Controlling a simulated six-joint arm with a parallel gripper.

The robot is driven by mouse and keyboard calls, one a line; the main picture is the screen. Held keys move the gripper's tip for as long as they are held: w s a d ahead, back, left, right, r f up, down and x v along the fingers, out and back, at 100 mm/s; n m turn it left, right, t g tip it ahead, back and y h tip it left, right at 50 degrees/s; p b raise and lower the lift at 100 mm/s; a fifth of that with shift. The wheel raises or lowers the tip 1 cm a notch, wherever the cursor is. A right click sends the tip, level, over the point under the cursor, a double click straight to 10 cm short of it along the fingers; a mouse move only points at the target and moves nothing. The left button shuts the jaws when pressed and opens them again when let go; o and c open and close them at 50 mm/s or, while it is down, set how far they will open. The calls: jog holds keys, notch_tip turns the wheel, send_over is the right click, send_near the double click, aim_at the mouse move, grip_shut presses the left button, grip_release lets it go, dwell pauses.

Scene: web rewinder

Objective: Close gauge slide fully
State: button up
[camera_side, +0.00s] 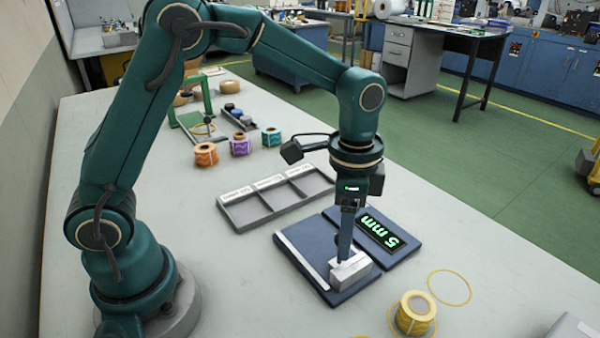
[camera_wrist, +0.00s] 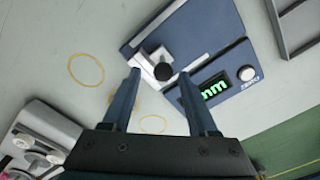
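The gauge's dark blue base plate (camera_side: 300,262) lies on the table in the side view, with a pale strip along its left edge. The light grey slide block (camera_side: 350,271) sits at its near end. The fingers are apart, with gaps at both sides of the knob.
A yellow tape roll (camera_side: 415,313) stands near the gauge, beside a yellow ring mark (camera_side: 449,287). A grey three-compartment tray (camera_side: 234,214) lies behind. Orange (camera_side: 205,154), purple (camera_side: 240,145) and teal (camera_side: 271,136) rolls stand farther back. The table right of the gauge is mostly clear.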

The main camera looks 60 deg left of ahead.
jog(key=shift+r, duration=2.55)
jog(key=shift+a+r, duration=0.1)
jog(key=s+a+r+n+t, duration=0.3)
jog(key=s+a+r, duration=0.1)
jog(key=s+r, duration=0.25)
jog(key=s+a+f+n+t, duration=0.2)
jog(key=s+f+n, duration=0.1)
jog(key=s+n, duration=0.3)
jog(key=shift+s+f+t, duration=0.25)
jog(key=shift+s+t, duration=0.05)
jog(key=shift+s, duration=0.05)
